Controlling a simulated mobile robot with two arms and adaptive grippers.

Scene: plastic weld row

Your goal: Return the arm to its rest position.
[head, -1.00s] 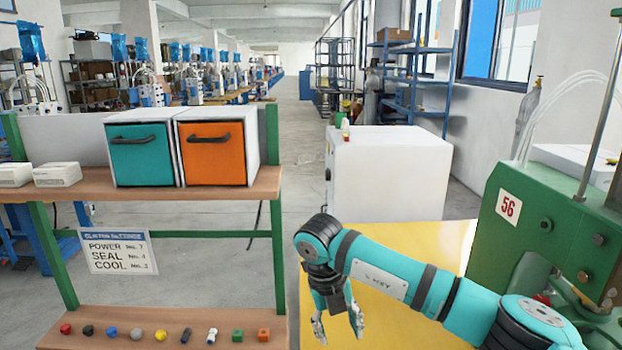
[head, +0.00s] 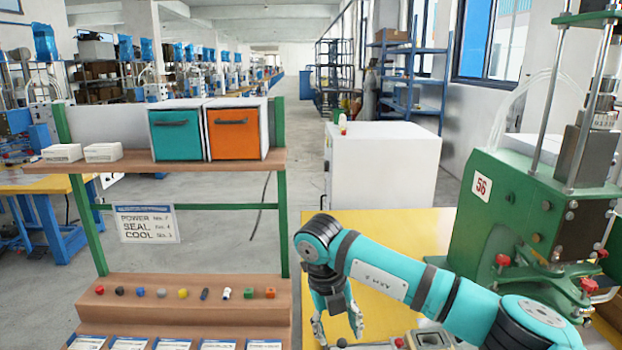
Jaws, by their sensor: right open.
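My right arm (head: 385,272) comes in from the lower right, teal with dark joint bands. Its gripper (head: 337,328) hangs pointing down at the bottom middle, with its fingers apart and nothing seen between them. It shows in front of the yellow tabletop (head: 385,222), near its left edge; whether it touches anything below cannot be told. My left gripper is out of view.
A green machine (head: 482,226) marked 56 stands at the right, close to my arm. A wooden stand at the left holds a teal drawer (head: 174,137), an orange drawer (head: 236,136) and a lower step (head: 185,310) with several small knobs. A white cabinet (head: 381,170) stands behind the table.

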